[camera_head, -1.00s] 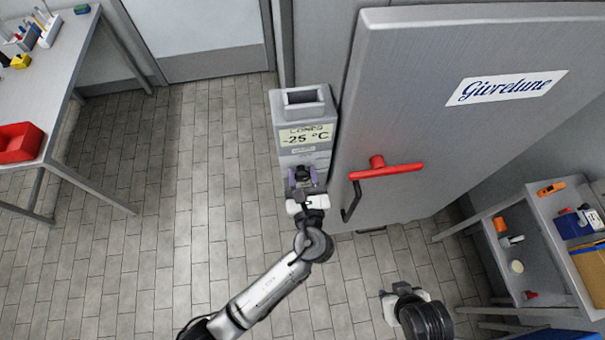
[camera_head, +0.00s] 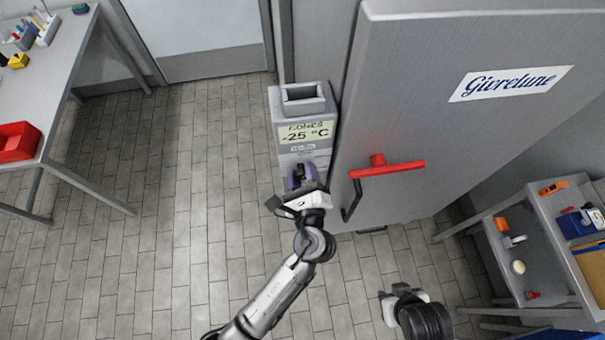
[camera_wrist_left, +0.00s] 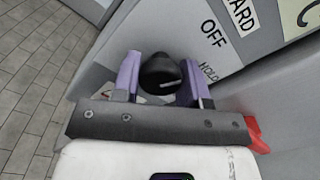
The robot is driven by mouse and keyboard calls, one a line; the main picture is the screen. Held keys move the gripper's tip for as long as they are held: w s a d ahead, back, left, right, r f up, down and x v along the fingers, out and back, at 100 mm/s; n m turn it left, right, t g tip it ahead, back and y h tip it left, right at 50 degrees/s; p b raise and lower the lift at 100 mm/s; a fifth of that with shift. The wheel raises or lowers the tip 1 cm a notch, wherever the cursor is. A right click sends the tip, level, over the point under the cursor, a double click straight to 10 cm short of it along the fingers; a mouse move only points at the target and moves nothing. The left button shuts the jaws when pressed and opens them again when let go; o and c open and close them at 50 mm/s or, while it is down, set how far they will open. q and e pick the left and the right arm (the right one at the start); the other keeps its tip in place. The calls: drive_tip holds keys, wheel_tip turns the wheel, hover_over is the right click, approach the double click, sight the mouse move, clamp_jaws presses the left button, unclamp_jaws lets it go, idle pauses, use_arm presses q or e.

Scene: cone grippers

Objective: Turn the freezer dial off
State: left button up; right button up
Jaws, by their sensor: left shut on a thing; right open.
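The freezer dial (camera_wrist_left: 160,76) is a round black knob with a white pointer line, on the grey control box (camera_head: 303,104) beside the freezer door. My left gripper (camera_wrist_left: 160,80) is shut on the dial, with its purple fingers on either side of it. The word OFF is printed to the right of the dial in the left wrist view, with HOLD and part of another label nearby. The pointer line lies roughly level in that view and points right. In the head view my left gripper (camera_head: 300,178) hides the dial. My right gripper (camera_head: 400,292) is open and empty at the lower right.
The large grey freezer door (camera_head: 420,90) with its red handle (camera_head: 388,170) stands right of the box. A red bin (camera_head: 18,142) sits on the left table. A shelf cart (camera_head: 560,230) with small items stands at the right. The tiled floor between is clear.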

use_arm(q)
drive_tip(key=n+b, duration=0.1)
drive_tip(key=n, duration=0.3)
drive_tip(key=shift+n+b, duration=0.3)
drive_tip(key=shift+b, duration=0.1)
drive_tip(key=shift+r, duration=0.1)
idle(0.4)
drive_tip(key=o, duration=0.9)
drive_tip(key=shift+s+d+b, duration=0.35)
drive_tip(key=shift+s+d, duration=0.05)
drive_tip(key=shift+s, duration=1.85)
drive_tip(key=shift+s+d+b, duration=0.3)
drive_tip(key=shift+s+d, duration=0.05)
drive_tip(key=shift+s, duration=1.95)
drive_tip(key=shift+s+d+b, duration=0.35)
drive_tip(key=shift+s+d, duration=0.05)
drive_tip(key=shift+s, duration=1.85)
drive_tip(key=shift+n, duration=0.4)
